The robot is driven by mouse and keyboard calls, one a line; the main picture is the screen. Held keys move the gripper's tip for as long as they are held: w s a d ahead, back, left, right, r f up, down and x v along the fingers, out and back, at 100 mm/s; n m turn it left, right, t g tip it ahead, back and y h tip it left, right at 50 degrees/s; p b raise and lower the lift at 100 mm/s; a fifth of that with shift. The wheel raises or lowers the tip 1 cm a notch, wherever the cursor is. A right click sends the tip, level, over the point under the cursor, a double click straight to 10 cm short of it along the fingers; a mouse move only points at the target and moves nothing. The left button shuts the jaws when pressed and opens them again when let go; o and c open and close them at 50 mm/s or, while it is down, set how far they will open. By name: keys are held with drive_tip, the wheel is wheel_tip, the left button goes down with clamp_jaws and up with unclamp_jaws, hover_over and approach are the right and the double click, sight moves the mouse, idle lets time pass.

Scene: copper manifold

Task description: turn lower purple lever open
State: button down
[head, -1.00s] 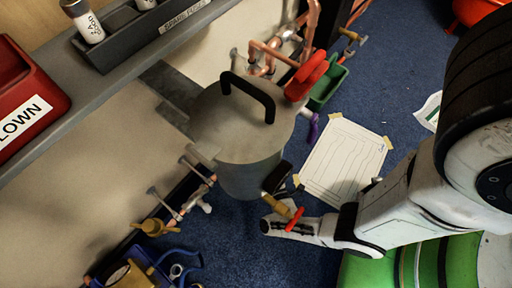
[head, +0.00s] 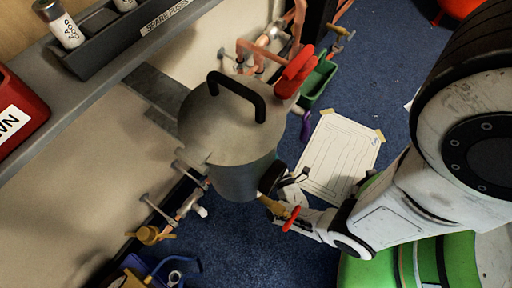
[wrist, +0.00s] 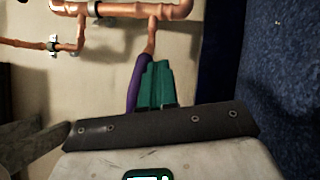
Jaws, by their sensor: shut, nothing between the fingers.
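The purple lever (wrist: 137,82) hangs from a copper pipe in the wrist view, long and slanting. Its lower end is hidden behind my gripper. In the head view my fingers are not clearly seen; the end of my arm passes beside the pot.
The lidded metal pot (head: 225,125) stands close to my arm. Copper pipes (wrist: 120,10) run along the wall above the lever. A taped paper sheet (head: 340,155) lies on the blue carpet.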

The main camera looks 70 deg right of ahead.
drive_tip(key=shift+d+r+n+t+b, duration=0.2)
drive_tip(key=shift+r+n+t+b, duration=0.2)
drive_tip(key=shift+n, duration=0.4)
